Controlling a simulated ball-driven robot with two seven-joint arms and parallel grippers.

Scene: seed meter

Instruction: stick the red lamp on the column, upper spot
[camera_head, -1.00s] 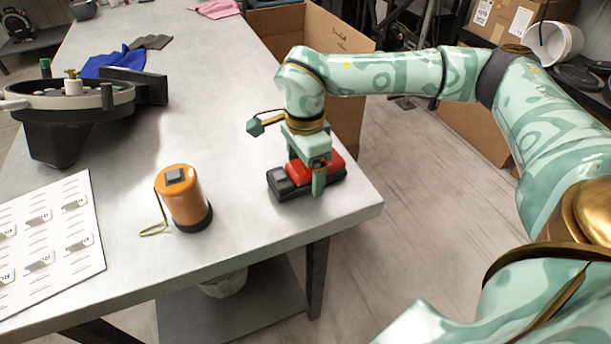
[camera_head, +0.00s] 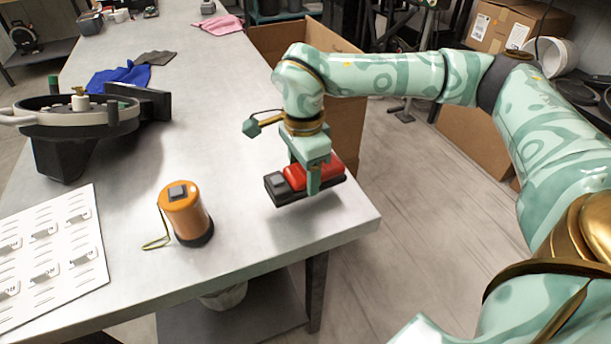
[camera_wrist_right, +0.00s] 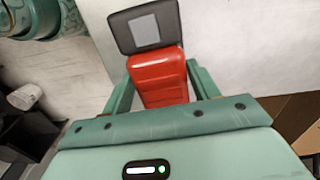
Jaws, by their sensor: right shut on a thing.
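The red lamp (camera_head: 325,171), with a red body and a dark grey block at one end, is held in my right gripper (camera_head: 305,176). The fingers close on both sides of the red body, and the lamp looks slightly raised above the bench corner. In the right wrist view, the red lamp (camera_wrist_right: 160,78) sits between the fingers of the right gripper (camera_wrist_right: 162,90). Its dark block, with a light grey square on it, points away from the palm. I see no column that is clearly the task's. My left gripper is out of view.
On the metal bench (camera_head: 270,240) stand an orange cylinder (camera_head: 186,213) with a wire hook, a black seed-meter housing (camera_head: 75,140) and a white card sheet (camera_head: 45,262). Blue cloth (camera_head: 120,77) lies behind. Cardboard boxes stand beyond the bench's right edge.

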